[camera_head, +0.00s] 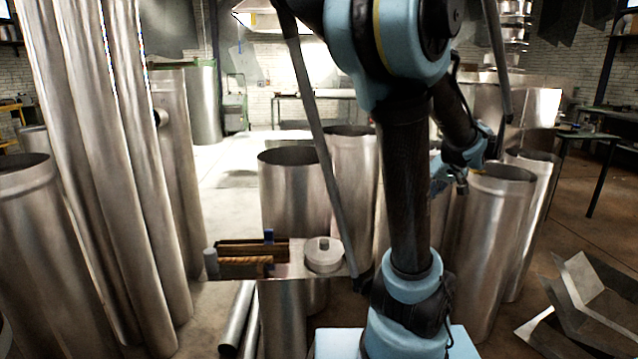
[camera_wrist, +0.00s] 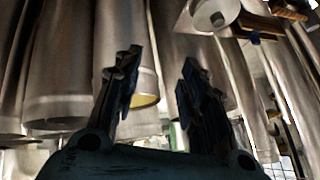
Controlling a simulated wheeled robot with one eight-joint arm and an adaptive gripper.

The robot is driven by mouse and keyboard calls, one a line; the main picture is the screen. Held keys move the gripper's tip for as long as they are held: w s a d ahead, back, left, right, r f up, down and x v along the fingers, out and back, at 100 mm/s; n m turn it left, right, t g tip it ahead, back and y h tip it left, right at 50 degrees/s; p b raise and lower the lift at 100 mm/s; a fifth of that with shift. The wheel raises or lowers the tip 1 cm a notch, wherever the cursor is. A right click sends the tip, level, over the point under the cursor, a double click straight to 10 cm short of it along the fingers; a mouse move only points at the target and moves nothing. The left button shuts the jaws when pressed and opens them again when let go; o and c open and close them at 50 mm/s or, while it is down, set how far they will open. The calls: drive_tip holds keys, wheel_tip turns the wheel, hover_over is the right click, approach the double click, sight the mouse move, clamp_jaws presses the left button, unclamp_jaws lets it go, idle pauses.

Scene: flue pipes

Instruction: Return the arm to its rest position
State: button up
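My arm (camera_head: 405,170) stands upright at the centre right of the head view, with its upper joint high in the picture and its forearm folded down behind the column. My gripper (camera_wrist: 160,75) shows in the wrist view with its two dark fingers apart and nothing between them. In the head view my wrist end (camera_head: 460,160) is partly hidden behind the arm, close to the metal pipes; its fingers are too small to read there. Pipes (camera_wrist: 65,65) lie beyond the fingers in the wrist view; I cannot tell how near they are.
Tall pipes (camera_head: 110,150) crowd the left. Wide open-topped pipes (camera_head: 290,190) and a pipe (camera_head: 485,240) stand around my arm. Bent sheet metal (camera_head: 580,300) lies at right. Clear floor shows at centre left.

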drive_tip(key=s+a+f+g+h, duration=0.1)
drive_tip(key=s+a+f+g, duration=0.3)
drive_tip(key=s+a, duration=0.5)
drive_tip(key=s+a+f+h, duration=0.3)
drive_tip(key=s+a+f, duration=0.1)
drive_tip(key=s+f, duration=0.4)
drive_tip(key=shift+s+a+f+m, duration=0.15)
drive_tip(key=shift+s+m, duration=0.15)
drive_tip(key=shift+s, duration=0.9)
